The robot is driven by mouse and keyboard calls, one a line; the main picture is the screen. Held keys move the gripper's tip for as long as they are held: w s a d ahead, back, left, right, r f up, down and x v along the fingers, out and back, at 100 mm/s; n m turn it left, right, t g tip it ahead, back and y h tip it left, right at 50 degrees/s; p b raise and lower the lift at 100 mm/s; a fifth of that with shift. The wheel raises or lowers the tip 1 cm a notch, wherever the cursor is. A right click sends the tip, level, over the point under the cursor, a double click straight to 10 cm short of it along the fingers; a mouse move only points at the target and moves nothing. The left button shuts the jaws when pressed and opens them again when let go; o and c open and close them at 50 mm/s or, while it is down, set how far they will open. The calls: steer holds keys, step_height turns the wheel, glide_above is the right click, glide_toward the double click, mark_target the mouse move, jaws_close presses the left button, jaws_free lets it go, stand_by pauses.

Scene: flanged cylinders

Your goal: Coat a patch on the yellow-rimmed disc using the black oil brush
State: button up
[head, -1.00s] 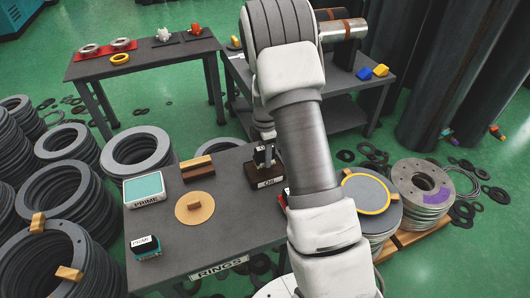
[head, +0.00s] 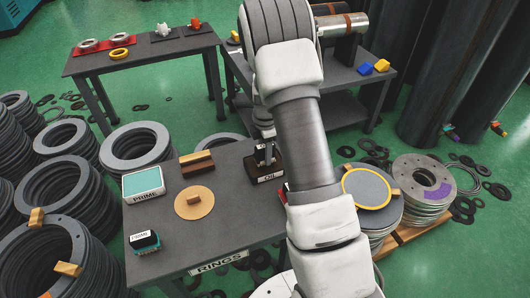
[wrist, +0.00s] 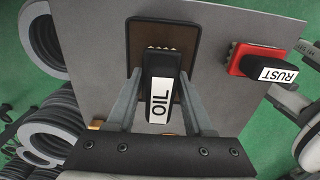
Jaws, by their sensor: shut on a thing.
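The yellow-rimmed disc (head: 367,187) has a grey face and lies on a stack of rings at the right, beyond my arm. The black oil brush (wrist: 161,88), with a white OIL label, is between my fingers in the wrist view. My gripper (wrist: 160,78) is shut on it. The brush's bristle end is over the dark brown-edged oil tray (wrist: 133,50); I cannot tell whether it touches. In the head view my gripper (head: 266,158) is at the OIL-marked tray (head: 268,180), at the table's back right. My arm hides part of that area.
The table (head: 238,215) also holds a PRIME pad (head: 143,183), a PRIME brush (head: 144,241) and a tan disc (head: 194,203). A wooden block (head: 396,194) sits by the yellow-rimmed disc. Ring stacks flank the table.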

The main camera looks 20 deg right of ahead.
steer(key=shift+f+b, duration=0.35)
steer(key=shift+f, duration=0.2)
stand_by(1.1)
steer(key=shift+r, duration=0.1)
steer(key=shift+r+p, duration=2.35)
steer(key=shift+r, duration=1.15)
steer(key=s+a+r+m+p, duration=0.4)
steer(key=a+r+m+p, duration=0.1)
steer(key=r+m+p, duration=0.4)
steer(key=s+a+r+m+p, duration=0.4)
steer(key=r+m+p, duration=0.5)
steer(key=r, duration=0.3)
steer(key=shift+s+a+r, duration=0.15)
steer(key=shift+a+r, duration=0.05)
steer(key=shift+a, duration=0.55)
